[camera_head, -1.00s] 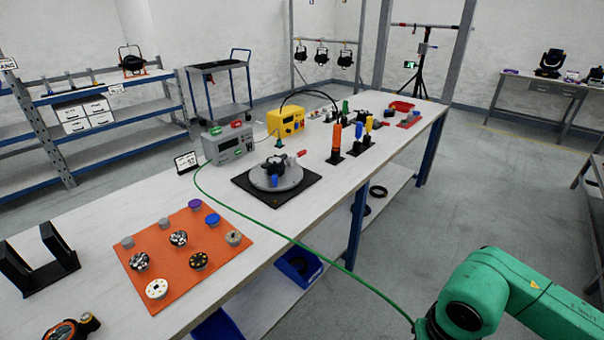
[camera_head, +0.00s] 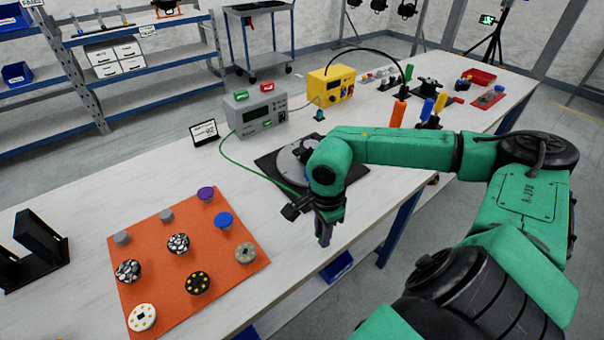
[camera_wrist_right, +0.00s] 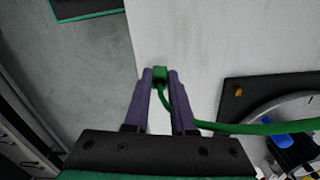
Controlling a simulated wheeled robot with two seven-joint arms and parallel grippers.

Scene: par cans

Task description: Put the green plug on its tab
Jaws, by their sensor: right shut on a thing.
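My right gripper (camera_head: 323,235) is over the front part of the table, in front of the turntable. In the right wrist view its purple fingers (camera_wrist_right: 160,85) are shut on the green plug (camera_wrist_right: 160,72), above the pale tabletop near its edge. The green cable (camera_wrist_right: 245,128) leaves the plug and runs right. In the head view the cable (camera_head: 245,170) reaches the left side of the grey meter box (camera_head: 257,113). A green piece (camera_head: 267,87) and a red piece (camera_head: 240,97) sit on that box; I cannot tell which part is the tab. My left gripper is out of view.
The turntable (camera_head: 290,158) on its black mat is partly behind my right arm. An orange mat (camera_head: 150,210) with several round knobs lies left. A yellow box (camera_head: 331,86) and orange post (camera_head: 397,114) stand farther back. Bare tabletop lies between mat and gripper.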

